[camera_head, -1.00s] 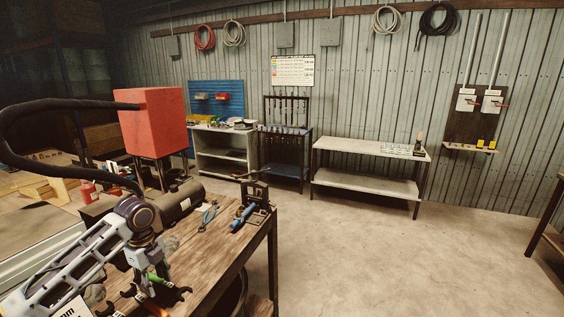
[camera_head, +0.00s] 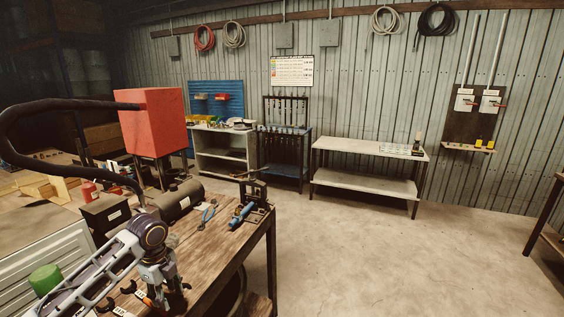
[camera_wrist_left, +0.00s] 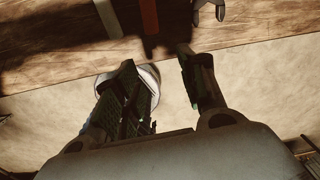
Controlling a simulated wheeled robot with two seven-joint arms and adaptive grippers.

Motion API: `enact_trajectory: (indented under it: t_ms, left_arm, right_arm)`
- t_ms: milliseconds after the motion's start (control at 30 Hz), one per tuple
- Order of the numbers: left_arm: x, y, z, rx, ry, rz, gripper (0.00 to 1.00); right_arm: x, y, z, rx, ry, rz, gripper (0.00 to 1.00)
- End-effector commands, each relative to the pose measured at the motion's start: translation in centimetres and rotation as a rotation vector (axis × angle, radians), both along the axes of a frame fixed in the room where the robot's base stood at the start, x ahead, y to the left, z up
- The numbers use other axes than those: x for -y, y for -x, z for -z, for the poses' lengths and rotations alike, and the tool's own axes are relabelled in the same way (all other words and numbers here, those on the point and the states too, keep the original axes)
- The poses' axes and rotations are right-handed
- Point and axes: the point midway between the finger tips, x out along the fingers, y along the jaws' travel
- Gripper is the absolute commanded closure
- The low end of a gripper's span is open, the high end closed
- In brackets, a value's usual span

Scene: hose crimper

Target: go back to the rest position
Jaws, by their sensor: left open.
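My left gripper (camera_head: 172,298) is low at the front of the wooden workbench, by its right edge in the head view. In the left wrist view the two fingers (camera_wrist_left: 162,78) stand apart with nothing between them. Beyond the fingers lie the bench top (camera_wrist_left: 60,40) and its edge, with pale floor below. A grey tool jaw (camera_wrist_left: 209,10) shows at the top of that view. My right gripper is in neither view.
On the wooden workbench (camera_head: 205,250) are a blue-handled tool (camera_head: 241,214), pliers (camera_head: 207,213) and a dark cylinder (camera_head: 180,200). A green cylinder (camera_head: 45,279) is at left. A red box (camera_head: 153,120) stands behind. The floor (camera_head: 380,260) to the right is clear.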

Motion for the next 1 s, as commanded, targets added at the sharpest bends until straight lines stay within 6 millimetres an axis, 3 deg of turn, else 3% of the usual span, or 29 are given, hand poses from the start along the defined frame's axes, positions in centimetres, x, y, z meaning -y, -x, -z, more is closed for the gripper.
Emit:
enact_trajectory:
  t_ms: [500, 1000]
  left_arm:
    - [7.4, 4.4, 6.5, 0.053, 0.065, -0.244, 0.59]
    - [12.5, 9.7, 10.1, 0.099, 0.167, -0.593, 0.59]
  right_arm:
    - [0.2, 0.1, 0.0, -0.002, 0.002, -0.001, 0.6]
    - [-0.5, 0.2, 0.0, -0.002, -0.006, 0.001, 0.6]
